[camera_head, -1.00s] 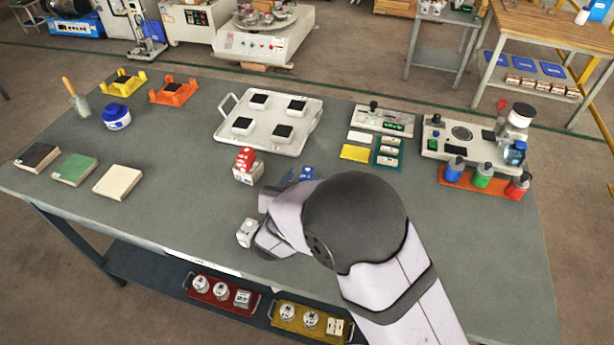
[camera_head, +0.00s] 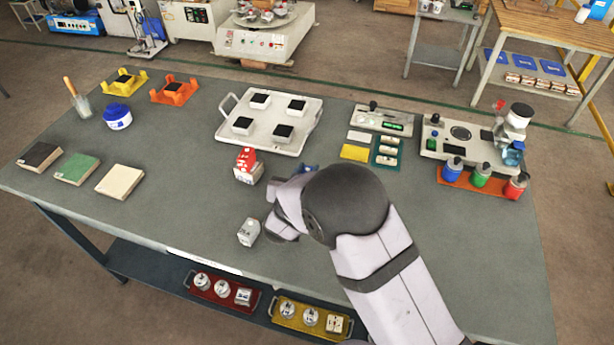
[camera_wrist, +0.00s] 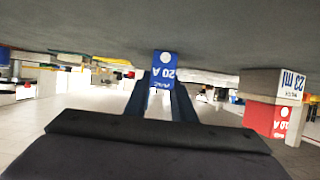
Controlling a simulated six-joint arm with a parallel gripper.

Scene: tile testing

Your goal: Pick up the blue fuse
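The blue fuse (camera_wrist: 163,68), marked "20 A", sits between the two fingers of my gripper (camera_wrist: 162,92) in the wrist view, where the picture is upside down. Its far end is at the grey tabletop or very close to it. The fingers flank it closely, but I cannot tell whether they press on it. In the head view only a bit of blue (camera_head: 309,168) shows past my wrist, and the fingers are hidden behind my arm.
A red-and-white fuse (camera_head: 247,166) stands left of my gripper; a red one shows in the wrist view (camera_wrist: 268,117). A small white block (camera_head: 249,232) stands nearer the front edge. A white tray (camera_head: 229,135) lies behind.

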